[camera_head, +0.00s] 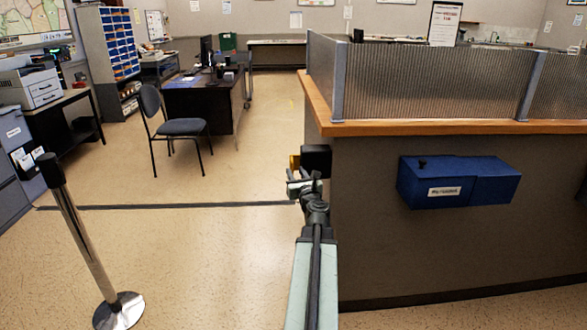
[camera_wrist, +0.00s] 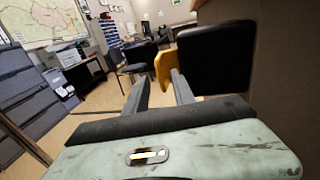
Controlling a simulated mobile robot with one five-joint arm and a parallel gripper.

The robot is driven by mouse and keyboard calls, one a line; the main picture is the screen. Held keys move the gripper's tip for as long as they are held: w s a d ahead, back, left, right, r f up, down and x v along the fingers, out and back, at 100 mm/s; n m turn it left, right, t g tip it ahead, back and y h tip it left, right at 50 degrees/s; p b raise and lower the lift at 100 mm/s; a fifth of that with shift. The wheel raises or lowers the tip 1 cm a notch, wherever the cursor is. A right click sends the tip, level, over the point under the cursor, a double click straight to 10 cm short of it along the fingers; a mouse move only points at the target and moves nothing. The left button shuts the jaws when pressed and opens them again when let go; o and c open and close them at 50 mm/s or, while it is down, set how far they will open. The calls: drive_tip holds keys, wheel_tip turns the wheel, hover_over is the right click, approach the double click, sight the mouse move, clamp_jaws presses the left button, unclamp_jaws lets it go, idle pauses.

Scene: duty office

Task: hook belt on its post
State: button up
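A black box (camera_head: 316,160) is mounted at the counter's left end, with a yellow belt tip (camera_head: 294,162) on its left side. In the wrist view, the black box (camera_wrist: 216,57) is large at upper right and the yellow tip (camera_wrist: 165,70) stands beside it. My gripper (camera_head: 302,184) is just below and in front of the tip in the head view. In the wrist view, my gripper (camera_wrist: 160,90) has its fingers apart, the right finger close to the tip; whether they touch is unclear. The chrome post (camera_head: 82,235) with a black top stands upright at left on a round base.
The counter (camera_head: 450,245) with a blue box (camera_head: 458,182) fills the right side. A chair (camera_head: 180,126) and desk (camera_head: 205,98) stand further back. A printer table (camera_head: 65,115) and grey cabinets (camera_head: 18,155) line the left. The floor between post and counter is clear, crossed by a dark stripe (camera_head: 180,206).

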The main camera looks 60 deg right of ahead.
sight(295, 166)
drive_tip(key=x, duration=0.4)
drive_tip(key=shift+w+d, duration=0.25)
drive_tip(key=shift+w, duration=0.05)
drive_tip(key=shift+c, duration=0.3)
clamp_jaws()
idle(0.8)
